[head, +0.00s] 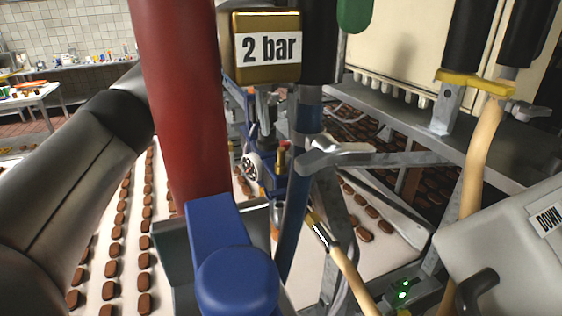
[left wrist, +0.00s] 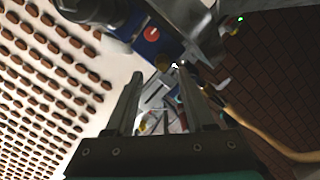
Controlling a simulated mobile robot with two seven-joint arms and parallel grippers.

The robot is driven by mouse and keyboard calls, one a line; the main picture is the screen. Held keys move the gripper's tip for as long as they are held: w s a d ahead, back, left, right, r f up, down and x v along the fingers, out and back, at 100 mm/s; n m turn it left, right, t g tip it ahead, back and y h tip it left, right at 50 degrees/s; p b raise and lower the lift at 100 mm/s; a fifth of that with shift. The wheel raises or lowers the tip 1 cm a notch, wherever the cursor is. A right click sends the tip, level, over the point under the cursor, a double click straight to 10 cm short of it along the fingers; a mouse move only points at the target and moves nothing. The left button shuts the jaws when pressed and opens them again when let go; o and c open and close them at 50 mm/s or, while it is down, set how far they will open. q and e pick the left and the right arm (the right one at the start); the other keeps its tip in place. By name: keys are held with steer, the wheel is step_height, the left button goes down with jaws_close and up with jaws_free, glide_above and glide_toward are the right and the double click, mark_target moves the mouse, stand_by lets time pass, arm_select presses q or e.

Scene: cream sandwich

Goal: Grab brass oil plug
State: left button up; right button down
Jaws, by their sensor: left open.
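A small brass-coloured part, likely the oil plug (head: 281,160), sits on the blue fitting beside the round gauge, behind the red column in the head view. In the left wrist view a small brass-coloured piece (left wrist: 163,62) shows just beyond and between the fingertips; I cannot tell for certain that it is the plug. My left gripper (left wrist: 160,77) is open, its two fingers apart with nothing clearly held between them. In the head view my left arm passes behind the red column, and the gripper (head: 265,108) is partly hidden above the blue fitting. My right gripper is not seen.
A thick red column (head: 180,90) and a blue part (head: 235,265) block the near middle. A "2 bar" box (head: 267,74) hangs above the fitting. Metal struts (head: 380,160) and hoses (head: 478,160) crowd the right. A white belt (head: 105,270) carries rows of brown biscuits.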

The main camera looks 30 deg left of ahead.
mark_target(281, 149)
arm_select(q)
steer(key=shift+w+d+f+p, duration=0.1)
steer(key=shift+f+p, duration=0.3)
steer(key=shift+f, duration=0.75)
steer(key=shift+w+d+f+p, duration=0.1)
steer(key=shift+f+p, duration=0.3)
steer(key=shift+f, duration=0.7)
steer(key=shift+w+f, duration=0.1)
steer(key=shift+f, duration=0.5)
steer(key=shift+c, duration=0.2)
jaws_close()
